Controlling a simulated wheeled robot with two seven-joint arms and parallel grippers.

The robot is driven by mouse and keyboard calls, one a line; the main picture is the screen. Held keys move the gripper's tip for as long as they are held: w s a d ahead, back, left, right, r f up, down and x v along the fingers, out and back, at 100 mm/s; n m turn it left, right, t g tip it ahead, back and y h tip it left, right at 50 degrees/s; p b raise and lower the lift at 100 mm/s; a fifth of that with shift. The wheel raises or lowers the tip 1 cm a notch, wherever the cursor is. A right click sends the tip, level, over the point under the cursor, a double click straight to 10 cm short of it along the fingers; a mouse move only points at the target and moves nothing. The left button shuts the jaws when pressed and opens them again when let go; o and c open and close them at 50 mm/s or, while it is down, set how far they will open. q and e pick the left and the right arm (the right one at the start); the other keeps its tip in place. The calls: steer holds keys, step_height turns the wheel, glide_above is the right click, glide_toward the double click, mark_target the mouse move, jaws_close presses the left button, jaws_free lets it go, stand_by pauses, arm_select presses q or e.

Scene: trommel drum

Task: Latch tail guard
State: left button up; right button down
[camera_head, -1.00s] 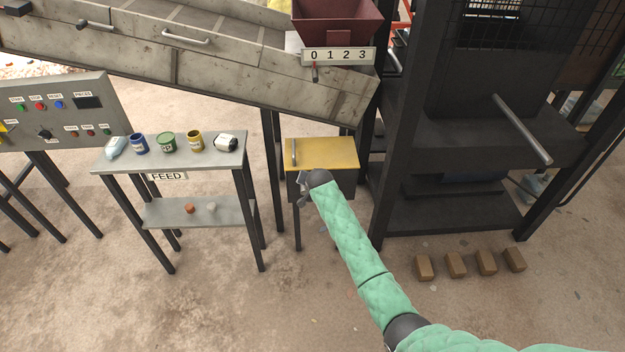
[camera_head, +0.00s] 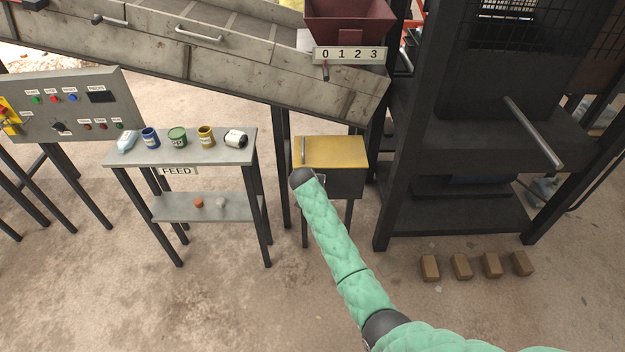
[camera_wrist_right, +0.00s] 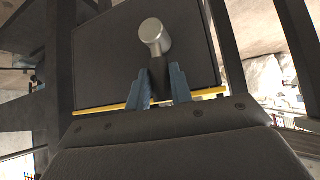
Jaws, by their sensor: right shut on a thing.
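A box with a yellow top (camera_head: 345,151) and dark sides stands on legs under the lower end of the inclined grey chute. A slim grey handle (camera_head: 303,150) is at the left of its top. I cannot tell which part is the tail guard. My right gripper (camera_wrist_right: 160,88) is shut on a dark lever (camera_wrist_right: 158,75) with a round silver end (camera_wrist_right: 153,33), in the right wrist view. Behind it is a dark panel (camera_wrist_right: 100,60) with a yellow edge. In the head view my right wrist is at the box's front left and mostly hides the fingers. My left gripper is out of view.
The grey FEED table (camera_head: 225,153) with several small containers stands left of the box. The dark machine frame (camera_head: 385,215) is close on the right. Several brown blocks (camera_head: 461,266) lie on the floor at right. The chute (camera_head: 240,65) runs above.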

steer(key=shift+s+f, duration=0.1)
steer(key=shift+f, duration=0.05)
steer(key=c, duration=1.3)
jaws_free()
steer(key=shift+a, duration=0.1)
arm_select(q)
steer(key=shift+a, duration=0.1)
arm_select(e)
steer(key=shift+o, duration=0.2)
arm_select(q)
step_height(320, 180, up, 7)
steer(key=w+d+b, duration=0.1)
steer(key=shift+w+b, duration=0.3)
steer(key=shift+b, duration=0.05)
arm_select(e)
steer(key=v, duration=0.7)
steer(key=shift+s+r, duration=0.2)
steer(key=shift+r, duration=0.15)
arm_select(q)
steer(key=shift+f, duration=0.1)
